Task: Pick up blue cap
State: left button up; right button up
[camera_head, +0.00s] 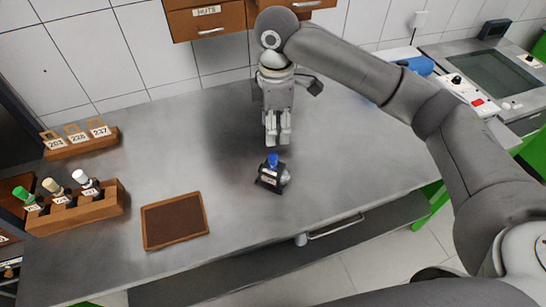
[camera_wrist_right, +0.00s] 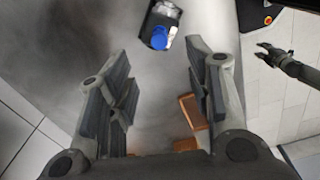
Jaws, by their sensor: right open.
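In the right wrist view the blue cap (camera_wrist_right: 159,38) shows near the top centre, beyond the fingertips. The right gripper (camera_wrist_right: 160,85) is open there, with nothing between its fingers. My left gripper cannot be picked out in the head view.
A wooden rack (camera_head: 75,210) with several capped bottles and a smaller wooden rack (camera_head: 80,145) with numbered tags stand at left. A brown tray (camera_head: 174,221) lies front left. Wooden drawers (camera_head: 208,20) hang at the back. The table around the bottle is clear.

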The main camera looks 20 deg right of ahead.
jog(key=p, duration=0.1)
send_over(273, 156)
jog(key=f, duration=0.5)
jog(key=shift+s+d+f, duration=0.1)
jog(key=shift+d, duration=0.2)
jog(key=f, duration=0.1)
jog(key=f+p, duration=0.1)
jog(key=f, duration=0.1)
jog(key=f+p, duration=0.1)
jog(key=f, duration=0.1)
jog(key=shift+a, duration=0.25)
jog(key=shift+f, duration=0.25)
jog(key=c, duration=0.8)
